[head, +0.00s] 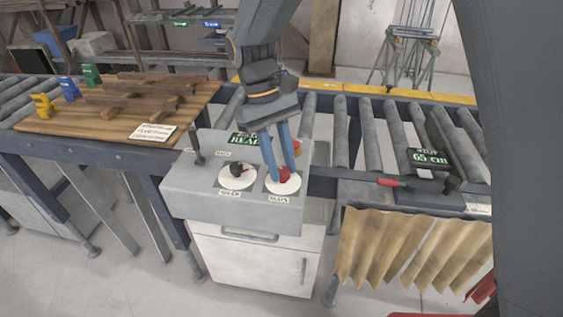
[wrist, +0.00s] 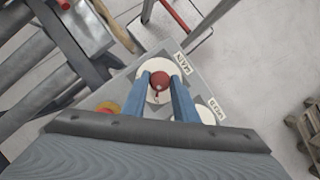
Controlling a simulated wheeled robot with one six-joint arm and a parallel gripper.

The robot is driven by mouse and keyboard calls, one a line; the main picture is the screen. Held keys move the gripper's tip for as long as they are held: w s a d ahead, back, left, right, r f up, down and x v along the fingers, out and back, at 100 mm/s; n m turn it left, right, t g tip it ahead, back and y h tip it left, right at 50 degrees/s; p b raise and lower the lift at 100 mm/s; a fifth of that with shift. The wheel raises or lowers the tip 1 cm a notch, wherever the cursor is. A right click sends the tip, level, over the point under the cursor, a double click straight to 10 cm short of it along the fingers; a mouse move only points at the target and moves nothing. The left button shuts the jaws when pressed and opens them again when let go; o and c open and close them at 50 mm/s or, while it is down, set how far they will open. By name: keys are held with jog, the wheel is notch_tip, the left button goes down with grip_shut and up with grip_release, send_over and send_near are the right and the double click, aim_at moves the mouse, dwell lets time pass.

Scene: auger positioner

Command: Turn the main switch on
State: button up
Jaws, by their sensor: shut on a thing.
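The main switch is a red knob (head: 284,174) on a white round plate, at the right of the grey control box's (head: 190,200) sloped top. In the wrist view, the red knob (wrist: 159,80) sits between the blue fingers, by a label that seems to read MAIN. My gripper (head: 281,177) reaches down from above and is shut on this knob. A small pale mark shows on the knob's front in the wrist view. The fingers partly hide the knob's sides, so its exact setting is hard to tell.
A black speed knob (head: 236,170) sits close left of the red one. A black lever (head: 197,145) stands at the box's left, and a red-and-yellow button (head: 296,147) is behind the fingers. Roller conveyors (head: 375,135) flank the box. A display reads 65 cm (head: 430,156).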

jog(key=o, duration=1)
jog(key=b+v, duration=0.2)
jog(key=v, duration=0.5)
jog(key=shift+w+a+r+b, duration=0.1)
jog(key=shift+a+r+b, duration=0.1)
jog(key=shift+r+b, duration=0.2)
